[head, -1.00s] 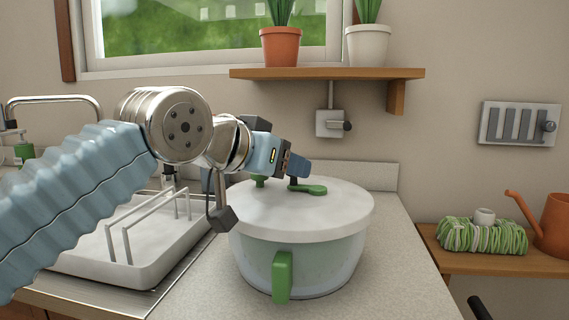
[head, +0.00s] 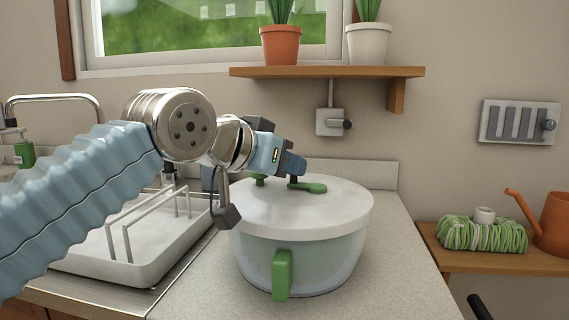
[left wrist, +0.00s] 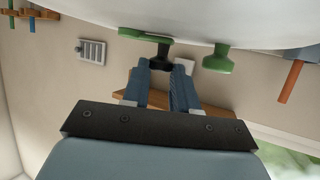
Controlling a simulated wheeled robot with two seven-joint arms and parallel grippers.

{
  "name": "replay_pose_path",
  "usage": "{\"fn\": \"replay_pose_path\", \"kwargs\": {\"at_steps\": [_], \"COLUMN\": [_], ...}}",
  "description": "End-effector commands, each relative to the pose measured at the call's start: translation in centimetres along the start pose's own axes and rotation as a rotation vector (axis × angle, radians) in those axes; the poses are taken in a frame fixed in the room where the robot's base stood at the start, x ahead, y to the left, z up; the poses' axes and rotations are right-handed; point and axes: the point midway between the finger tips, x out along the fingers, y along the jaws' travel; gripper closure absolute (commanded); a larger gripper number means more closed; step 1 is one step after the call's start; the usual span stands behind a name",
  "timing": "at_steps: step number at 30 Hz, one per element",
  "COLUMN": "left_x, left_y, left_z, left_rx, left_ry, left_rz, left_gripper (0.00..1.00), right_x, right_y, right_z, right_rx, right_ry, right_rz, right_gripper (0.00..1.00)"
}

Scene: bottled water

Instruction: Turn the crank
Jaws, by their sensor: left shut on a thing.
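A bowl (head: 330,258) with a white lid (head: 335,212) and a green side handle stands on the counter. On the lid are a green crank (head: 312,188) and a separate green knob (head: 259,181). In the left wrist view the crank (left wrist: 143,35) carries a black grip (left wrist: 165,50), and the green knob (left wrist: 216,57) is to its right. My left gripper (head: 292,174) is over the lid, shut on the black grip at the crank's end. Its fingers (left wrist: 164,72) are on either side of the grip and hide part of it. My right gripper is not in view.
A white dish rack (head: 150,243) stands left of the bowl under my left arm. A wooden shelf (head: 330,73) with two potted plants hangs above. A lower shelf at right holds a green hose (head: 482,236) and an orange watering can (head: 553,224). The counter right of the bowl is clear.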

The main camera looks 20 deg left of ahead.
Motion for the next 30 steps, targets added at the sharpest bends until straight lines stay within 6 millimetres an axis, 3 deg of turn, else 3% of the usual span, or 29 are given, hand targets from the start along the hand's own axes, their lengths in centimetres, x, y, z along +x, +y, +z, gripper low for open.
{"fn": "replay_pose_path", "kwargs": {"at_steps": [14, 30], "left_x": [1.3, 3.8], "left_y": [-0.9, -1.8], "left_z": [-0.6, -1.7], "left_rx": [0.115, 0.304], "left_ry": [0.003, -0.001], "left_rz": [0.285, 0.741], "left_gripper": [1.0, 1.0], "right_x": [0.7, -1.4], "right_y": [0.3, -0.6], "right_z": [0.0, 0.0], "right_rx": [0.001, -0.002], "right_ry": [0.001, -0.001], "right_rz": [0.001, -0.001], "right_gripper": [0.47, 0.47]}}
